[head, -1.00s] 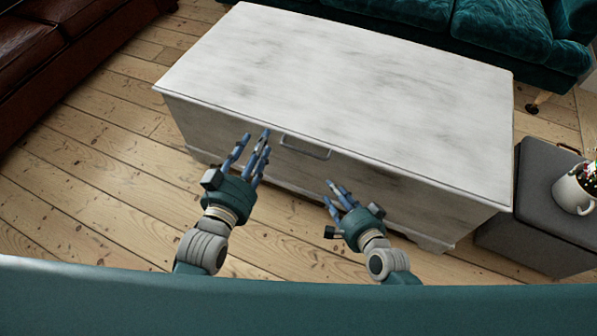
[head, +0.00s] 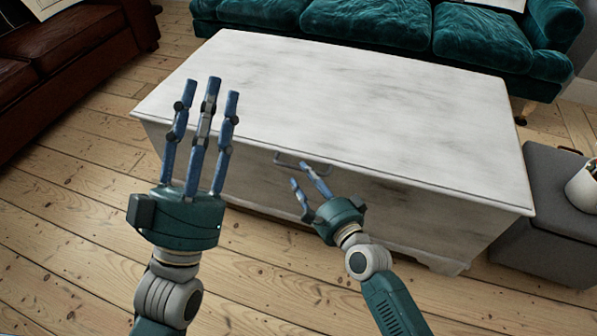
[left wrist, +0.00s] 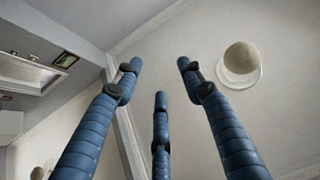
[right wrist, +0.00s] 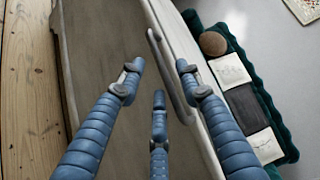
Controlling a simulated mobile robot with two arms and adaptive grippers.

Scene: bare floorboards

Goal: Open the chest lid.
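The chest (head: 420,215) is a whitish, worn box with a flat lid (head: 340,95), which is shut. A metal handle (head: 303,163) sits on its front just below the lid edge; it also shows in the right wrist view (right wrist: 168,75). My right gripper (head: 308,176) is open and empty, its fingers just in front of and below the handle; I cannot tell whether they touch it. In the right wrist view the handle appears between the fingers, beyond their tips. My left gripper (head: 205,95) is open and empty, raised with fingers upward, in front of the chest's left part.
A teal sofa (head: 370,22) stands close behind the chest. A brown leather sofa (head: 80,50) is at the left. A grey ottoman (head: 550,225) with a white pot (head: 583,187) stands at the right. Bare floorboards (head: 60,220) lie free at left and in front.

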